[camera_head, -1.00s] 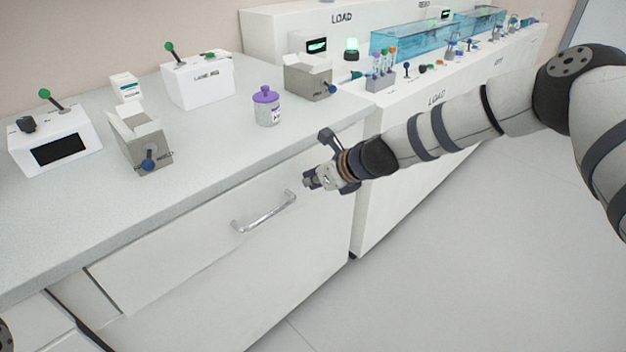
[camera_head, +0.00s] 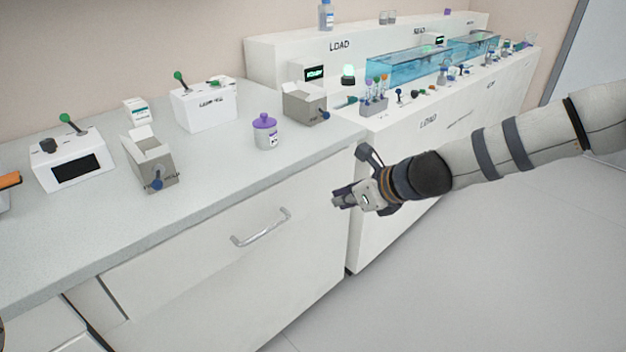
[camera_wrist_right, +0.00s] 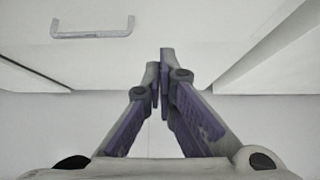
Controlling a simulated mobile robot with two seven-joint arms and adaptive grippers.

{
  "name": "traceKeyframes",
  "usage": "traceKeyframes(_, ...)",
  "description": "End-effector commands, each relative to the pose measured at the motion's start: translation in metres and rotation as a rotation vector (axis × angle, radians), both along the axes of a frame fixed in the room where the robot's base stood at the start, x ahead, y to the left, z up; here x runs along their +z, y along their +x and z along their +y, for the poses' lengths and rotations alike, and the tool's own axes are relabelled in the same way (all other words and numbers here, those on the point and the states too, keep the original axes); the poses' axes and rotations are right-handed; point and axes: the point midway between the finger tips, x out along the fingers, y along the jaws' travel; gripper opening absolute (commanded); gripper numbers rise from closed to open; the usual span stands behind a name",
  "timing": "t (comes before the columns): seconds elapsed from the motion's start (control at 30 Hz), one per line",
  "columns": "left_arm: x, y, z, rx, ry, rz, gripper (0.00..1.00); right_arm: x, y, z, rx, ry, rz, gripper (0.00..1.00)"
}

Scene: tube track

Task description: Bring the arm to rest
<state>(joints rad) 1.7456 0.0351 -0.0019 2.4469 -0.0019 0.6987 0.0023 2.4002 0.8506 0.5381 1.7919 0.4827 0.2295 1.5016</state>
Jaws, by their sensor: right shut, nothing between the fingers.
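My right gripper (camera_head: 341,200) is in front of the counter's white front, to the right of a drawer handle (camera_head: 261,228). It is below the counter top and apart from the handle. In the right wrist view its two fingers (camera_wrist_right: 160,78) meet at the tips with nothing between them. The drawer handle also shows there at the upper left (camera_wrist_right: 93,28). My right arm reaches in from the right edge over the floor. My left gripper does not show.
The grey counter (camera_head: 215,175) holds a purple-lidded jar (camera_head: 265,133), a grey box with a blue knob (camera_head: 150,163), and white devices with green-knobbed levers (camera_head: 72,162). The white LOAD bench (camera_head: 410,130) with blue tanks (camera_head: 410,66) stands behind the arm. The floor (camera_head: 480,250) is clear.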

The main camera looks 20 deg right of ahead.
Motion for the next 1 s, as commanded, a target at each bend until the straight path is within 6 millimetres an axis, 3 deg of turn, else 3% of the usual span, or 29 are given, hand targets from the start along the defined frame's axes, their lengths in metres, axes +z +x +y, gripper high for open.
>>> traceKeyframes(0.1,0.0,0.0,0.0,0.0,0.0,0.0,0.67,-0.006,-0.004,0.003,0.018,-0.017,0.008,0.0)
traceKeyframes(0.17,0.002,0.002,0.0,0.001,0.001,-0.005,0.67,-0.021,-0.018,0.012,0.085,-0.078,0.028,0.0)
traceKeyframes(0.27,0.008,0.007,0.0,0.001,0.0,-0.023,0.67,-0.07,-0.071,0.037,0.339,-0.291,0.085,0.0)
traceKeyframes(0.37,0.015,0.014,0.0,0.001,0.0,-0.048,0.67,-0.124,-0.153,0.057,0.727,-0.541,0.136,0.0)
traceKeyframes(0.4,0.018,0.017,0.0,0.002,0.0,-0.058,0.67,-0.141,-0.189,0.061,0.899,-0.627,0.147,0.0)
traceKeyframes(0.47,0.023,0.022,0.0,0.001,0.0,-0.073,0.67,-0.161,-0.246,0.064,1.174,-0.738,0.155,0.0)
traceKeyframes(0.5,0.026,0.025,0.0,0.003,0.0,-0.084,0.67,-0.17,-0.284,0.063,1.369,-0.799,0.148,0.0)
traceKeyframes(0.6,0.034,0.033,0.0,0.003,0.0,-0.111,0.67,-0.177,-0.374,0.054,1.845,-0.887,0.092,0.0)
traceKeyframes(0.7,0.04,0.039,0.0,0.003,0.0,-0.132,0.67,-0.17,-0.442,0.042,2.237,-0.896,-0.009,0.0)
traceKeyframes(0.83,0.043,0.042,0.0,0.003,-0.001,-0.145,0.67,-0.16,-0.487,0.031,2.527,-0.861,-0.122,0.0)
traceKeyframes(1.0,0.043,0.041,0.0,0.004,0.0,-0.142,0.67,-0.158,-0.497,0.028,2.594,-0.845,-0.156,0.0)
